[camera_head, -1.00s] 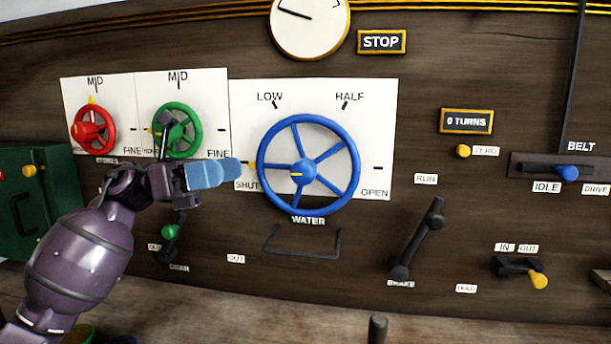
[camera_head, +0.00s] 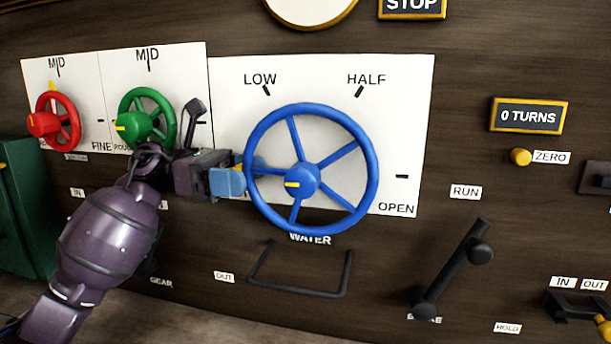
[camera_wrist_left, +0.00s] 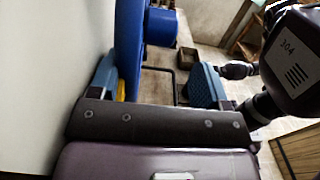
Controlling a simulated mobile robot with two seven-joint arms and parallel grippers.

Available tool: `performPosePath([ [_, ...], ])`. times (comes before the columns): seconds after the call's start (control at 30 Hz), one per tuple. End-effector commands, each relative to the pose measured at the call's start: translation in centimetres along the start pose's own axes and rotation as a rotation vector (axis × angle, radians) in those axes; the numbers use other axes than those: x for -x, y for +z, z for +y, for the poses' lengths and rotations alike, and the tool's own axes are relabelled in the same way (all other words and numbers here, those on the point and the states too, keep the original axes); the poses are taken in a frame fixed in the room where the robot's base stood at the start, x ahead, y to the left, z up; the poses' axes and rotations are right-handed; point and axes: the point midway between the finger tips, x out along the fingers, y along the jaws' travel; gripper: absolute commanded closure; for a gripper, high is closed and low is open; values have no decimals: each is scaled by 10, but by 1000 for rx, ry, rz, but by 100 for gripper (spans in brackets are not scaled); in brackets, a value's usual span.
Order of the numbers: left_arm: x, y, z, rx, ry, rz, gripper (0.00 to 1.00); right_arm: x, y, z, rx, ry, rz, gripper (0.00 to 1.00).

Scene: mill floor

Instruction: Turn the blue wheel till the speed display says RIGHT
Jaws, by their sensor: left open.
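The blue wheel (camera_head: 368,178) is mounted on a white plate, with WATER below it and LOW, HALF and OPEN marks around it. The yellow mark on its hub lies level, pointing left. The speed display (camera_head: 412,6) is cut by the top edge; its visible word reads STOP. My left gripper (camera_head: 243,176) is at the wheel's left rim and hides the SHUT label. In the left wrist view, its blue fingers (camera_wrist_left: 155,82) are open with the wheel's rim (camera_wrist_left: 130,45) between them. I cannot tell whether they touch it. My right gripper is not in view.
Red (camera_head: 68,122) and green (camera_head: 162,110) wheels stand left, the green one close to my left wrist. A black wire bracket (camera_head: 300,293) sticks out below the blue wheel. The brake lever (camera_head: 450,268) is lower right. A counter (camera_head: 528,116) reads 0 TURNS.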

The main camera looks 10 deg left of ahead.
Motion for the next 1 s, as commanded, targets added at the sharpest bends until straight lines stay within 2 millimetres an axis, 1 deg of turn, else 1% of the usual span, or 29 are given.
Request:
performPosePath([
  [0.3, -54, 1, -1, 0, -4, -2, 30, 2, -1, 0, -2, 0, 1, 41],
  [0.5, -82, 1, -1, 0, -4, -2, 30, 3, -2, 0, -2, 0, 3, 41],
  [0.7, -95, 0, 0, 1, -2, -2, 30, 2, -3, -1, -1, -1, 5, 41],
  [1.0, -96, 0, 0, 1, -1, -1, 30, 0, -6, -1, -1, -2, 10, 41],
])
